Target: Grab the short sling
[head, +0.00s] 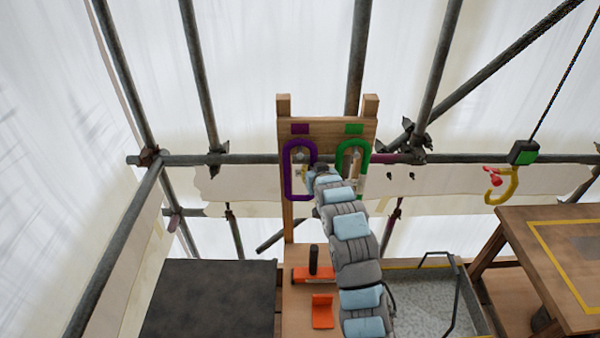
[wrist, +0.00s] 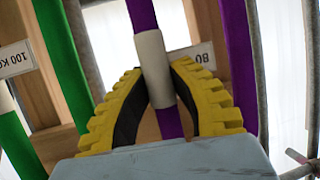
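A purple loop sling (head: 289,172) hangs at the left of a wooden rack, and a green loop sling (head: 341,157) hangs at its right, partly hidden by my arm. Neither sling's full length can be compared here. My gripper (wrist: 160,80) has its yellow, black-lined fingers on both sides of the white sleeve (wrist: 154,68) on one leg of the purple sling (wrist: 143,14). The fingertips converge and appear to touch the sleeve. The green sling (wrist: 64,65) is left of the fingers in the wrist view. In the head view my gripper (head: 306,173) is mostly hidden.
The rack's wooden board (head: 325,127) carries purple and green patches. A dark platform (head: 207,300), an orange tool (head: 312,274), a grey tray (head: 420,300) and a wooden table (head: 535,255) stand below. A yellow hook (head: 503,188) hangs at right. Scaffold poles surround the rack.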

